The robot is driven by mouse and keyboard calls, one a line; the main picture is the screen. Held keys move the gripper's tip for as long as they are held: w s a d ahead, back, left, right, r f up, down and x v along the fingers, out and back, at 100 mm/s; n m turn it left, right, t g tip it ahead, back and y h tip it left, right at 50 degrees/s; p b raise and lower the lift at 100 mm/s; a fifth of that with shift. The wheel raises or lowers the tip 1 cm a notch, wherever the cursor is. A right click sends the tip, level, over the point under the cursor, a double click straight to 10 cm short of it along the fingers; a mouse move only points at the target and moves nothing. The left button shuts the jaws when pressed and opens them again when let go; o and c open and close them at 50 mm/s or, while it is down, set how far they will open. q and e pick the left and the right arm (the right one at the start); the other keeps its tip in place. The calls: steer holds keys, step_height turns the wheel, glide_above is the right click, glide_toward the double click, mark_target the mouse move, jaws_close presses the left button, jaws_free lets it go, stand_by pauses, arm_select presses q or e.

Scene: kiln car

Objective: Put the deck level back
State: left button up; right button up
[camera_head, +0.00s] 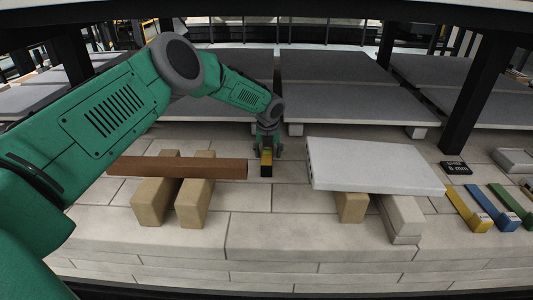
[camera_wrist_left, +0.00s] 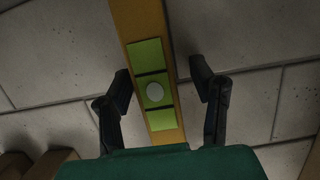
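The deck level is a narrow yellow bar (camera_wrist_left: 140,22) with green panels and a pale round spot in its middle. It lies on the pale tiles under my left gripper (camera_wrist_left: 159,72). Its two dark fingers stand apart on either side of the bar, with a gap on each side. In the head view, the level (camera_head: 267,157) shows only partly below the left gripper (camera_head: 267,150), with a dark near end. My right gripper is out of view.
A brown bar (camera_head: 180,167) lies across two tan blocks (camera_head: 154,202) just left of the level. A pale slab (camera_head: 370,165) rests on blocks to the right, seemingly tilted. Yellow, blue and green strips (camera_head: 468,208) and a black marked plate (camera_head: 455,168) lie at far right.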

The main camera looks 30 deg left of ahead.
mark_target(268, 149)
arm_select(q)
steer(key=shift+d+r, duration=0.4)
steer(key=shift+d, duration=0.05)
steer(key=p+v, duration=0.1)
steer(key=v, duration=0.2)
steer(key=p+v, duration=0.1)
steer(key=v, duration=0.1)
steer(key=shift+s+a+p, duration=0.3)
steer(key=shift+a+p, duration=0.05)
steer(key=s+d+p, duration=0.1)
steer(key=s+d, duration=0.1)
steer(key=s, duration=0.1)
steer(key=s+d+p, duration=0.1)
steer(key=s+d, duration=0.1)
steer(key=s, duration=0.1)
steer(key=s+d, duration=0.2)
steer(key=shift+s+f+p, duration=0.1)
steer(key=shift+s+p, duration=0.3)
steer(key=shift+s+d+f, duration=0.1)
steer(key=shift+s, duration=0.15)
steer(key=shift+s+f, duration=0.15)
steer(key=shift+s, duration=0.05)
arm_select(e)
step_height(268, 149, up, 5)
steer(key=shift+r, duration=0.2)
arm_select(q)
steer(key=shift+d, duration=0.1)
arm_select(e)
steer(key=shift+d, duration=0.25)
